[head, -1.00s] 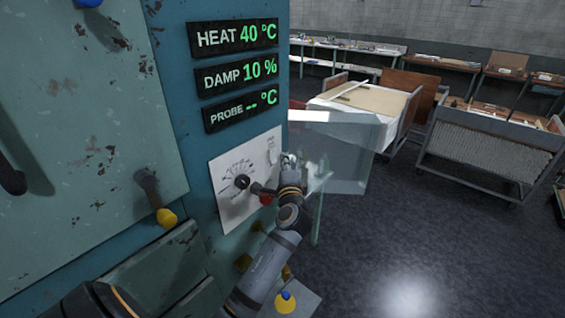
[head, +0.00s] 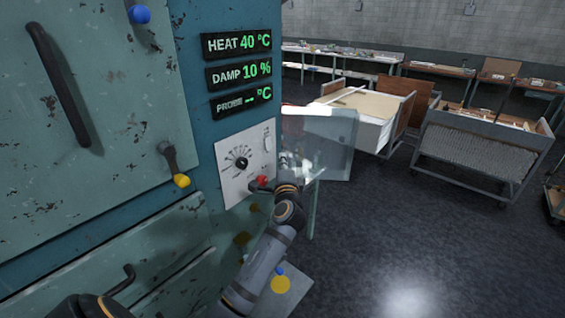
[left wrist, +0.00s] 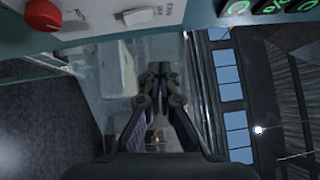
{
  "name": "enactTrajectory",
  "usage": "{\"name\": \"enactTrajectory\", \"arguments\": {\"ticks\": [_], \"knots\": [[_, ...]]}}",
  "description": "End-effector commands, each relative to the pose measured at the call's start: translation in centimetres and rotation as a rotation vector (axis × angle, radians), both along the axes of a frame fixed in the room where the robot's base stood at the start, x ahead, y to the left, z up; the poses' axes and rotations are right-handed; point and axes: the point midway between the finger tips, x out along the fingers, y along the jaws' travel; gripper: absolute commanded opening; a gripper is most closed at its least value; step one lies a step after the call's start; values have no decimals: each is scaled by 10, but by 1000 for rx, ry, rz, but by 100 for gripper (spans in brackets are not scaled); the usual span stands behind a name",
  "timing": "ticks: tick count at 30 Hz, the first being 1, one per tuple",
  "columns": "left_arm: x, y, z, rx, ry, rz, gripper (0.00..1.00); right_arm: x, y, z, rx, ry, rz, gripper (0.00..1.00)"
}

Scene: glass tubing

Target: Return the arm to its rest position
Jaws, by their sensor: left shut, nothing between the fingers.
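My left arm (head: 262,262) reaches up from the bottom of the head view to the front of a teal oven cabinet. My left gripper (head: 287,163) is near the right edge of the white control panel (head: 229,178), in front of a clear glass-like sheet. In the left wrist view its fingers (left wrist: 158,72) are together and hold nothing. The panel has a black dial knob (head: 242,163) and a red knob (head: 262,180). The red knob also shows at the upper left of the left wrist view (left wrist: 43,15), apart from the fingers. My right gripper is not in view.
The displays (head: 238,74) read HEAT 40 °C, DAMP 10 % and a blank PROBE. A door handle (head: 58,85) and a yellow-tipped lever (head: 173,168) stick out at left. A transparent panel (head: 330,140) stands right of the cabinet.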

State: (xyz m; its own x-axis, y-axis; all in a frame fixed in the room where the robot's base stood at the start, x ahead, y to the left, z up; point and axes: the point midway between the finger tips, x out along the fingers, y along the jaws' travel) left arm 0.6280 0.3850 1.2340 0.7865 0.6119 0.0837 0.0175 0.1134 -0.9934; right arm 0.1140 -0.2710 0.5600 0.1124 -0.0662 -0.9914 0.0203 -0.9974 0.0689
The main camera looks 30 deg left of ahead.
Motion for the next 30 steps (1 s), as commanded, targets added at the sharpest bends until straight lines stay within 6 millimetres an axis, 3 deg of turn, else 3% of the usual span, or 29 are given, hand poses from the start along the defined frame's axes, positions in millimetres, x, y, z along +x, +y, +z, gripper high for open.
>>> {"name": "enactTrajectory", "arguments": {"ticks": [8, 11, 14, 18, 21, 25, 30], "knots": [[-1, 0, -1, -4, 1, 0, 0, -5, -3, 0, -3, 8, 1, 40], [-12, 0, -21, -89, 10, 4, 0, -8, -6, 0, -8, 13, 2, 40], [-46, -5, -72, -328, 39, 25, 0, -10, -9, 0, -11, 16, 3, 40], [-118, -30, -155, -761, 125, 105, 0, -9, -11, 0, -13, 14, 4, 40], [-162, -53, -191, -980, 190, 170, 0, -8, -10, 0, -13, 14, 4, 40], [-209, -80, -219, -1178, 270, 248, 0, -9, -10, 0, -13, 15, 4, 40], [-262, -112, -238, -1367, 370, 344, 0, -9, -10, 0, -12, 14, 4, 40]]}}
